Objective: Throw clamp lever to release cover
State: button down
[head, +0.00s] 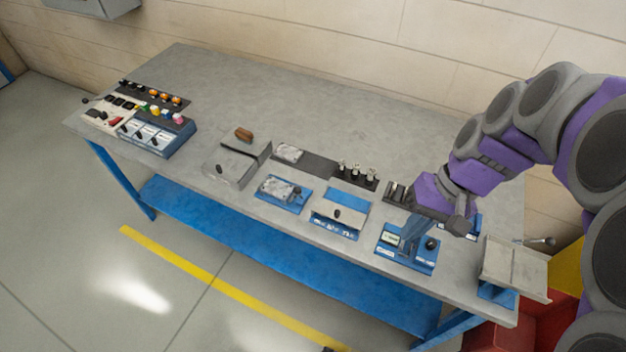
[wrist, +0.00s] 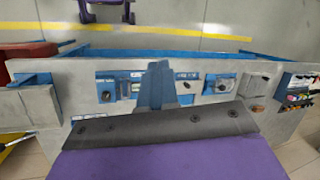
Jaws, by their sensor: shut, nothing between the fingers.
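My gripper (head: 408,246) is shut and empty, its blue fingers pointing down over a blue fixture (head: 387,252) near the bench's front edge. That fixture carries pale labels and a black knob (head: 432,243), just right of the fingers. To its left, another blue fixture has a beige cover plate (head: 340,211) with a dark knob. In the wrist view my gripper (wrist: 157,66) hides part of the bench, and the black knob (wrist: 106,97) shows left of it. Which part is the clamp lever is too small to tell, and contact cannot be told.
A grey box (head: 513,266) with a ball-ended rod stands at the bench's right end. The bench top's rear (head: 260,95) is clear.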

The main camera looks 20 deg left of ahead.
jog(key=w+a+f+n+g+y+p, duration=0.1)
jog(key=w+a+f+n+y, duration=0.1)
jog(key=w+a+f, duration=0.6)
jog(key=w+a+f+n+g+y+p, duration=0.15)
jog(key=w+a+f, duration=0.35)
jog(key=w+a, duration=0.7)
jog(key=s+a+f+y+b, duration=0.1)
jog(key=s+a+f+b, duration=0.2)
jog(key=a+f, duration=0.4)
jog(key=shift+s+f, duration=0.15)
jog(key=shift+s, duration=0.5)
jog(key=shift+s+t+b, duration=0.1)
jog(key=shift+t+b, duration=0.3)
jog(key=shift+t, duration=0.05)
